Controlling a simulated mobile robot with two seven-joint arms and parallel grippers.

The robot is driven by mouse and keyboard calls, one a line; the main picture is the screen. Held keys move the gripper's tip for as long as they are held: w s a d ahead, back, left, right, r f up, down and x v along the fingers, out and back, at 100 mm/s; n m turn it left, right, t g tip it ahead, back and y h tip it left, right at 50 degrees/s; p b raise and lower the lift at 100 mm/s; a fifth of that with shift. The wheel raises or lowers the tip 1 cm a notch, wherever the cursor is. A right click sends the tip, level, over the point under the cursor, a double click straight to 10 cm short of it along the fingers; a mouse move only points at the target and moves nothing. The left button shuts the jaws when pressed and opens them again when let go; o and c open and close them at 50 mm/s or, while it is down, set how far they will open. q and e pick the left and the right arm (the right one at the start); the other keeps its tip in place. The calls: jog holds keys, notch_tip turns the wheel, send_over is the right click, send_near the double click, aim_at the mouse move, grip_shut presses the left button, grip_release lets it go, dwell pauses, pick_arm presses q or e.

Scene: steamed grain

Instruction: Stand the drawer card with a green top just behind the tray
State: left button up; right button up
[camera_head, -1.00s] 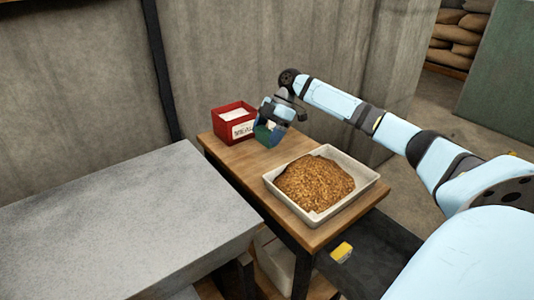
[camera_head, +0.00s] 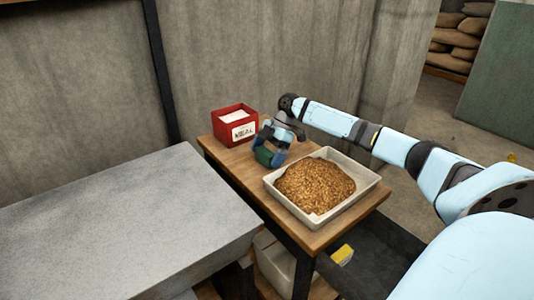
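The card with a green top (camera_head: 263,156) shows as a small green patch between the blue fingertips of my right gripper (camera_head: 269,157). The gripper appears shut on it, and its lower part is hidden or too small to make out. The gripper points down, low over the wooden table behind the far left corner of the tray (camera_head: 365,181). I cannot tell whether the card touches the table. The tray is pale and shallow, heaped with brown grain (camera_head: 315,186). My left gripper is not in view.
A red box (camera_head: 222,127) with a white label stands at the table's far left corner. A grey slab (camera_head: 110,220) lies left of the wooden table (camera_head: 232,160). A dark open drawer (camera_head: 375,255) with a yellow-topped item (camera_head: 342,254) is below the front right.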

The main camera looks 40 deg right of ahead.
jog(key=p+v, duration=0.1)
jog(key=v, duration=1.1)
jog(key=shift+r, duration=0.15)
dwell(0.3)
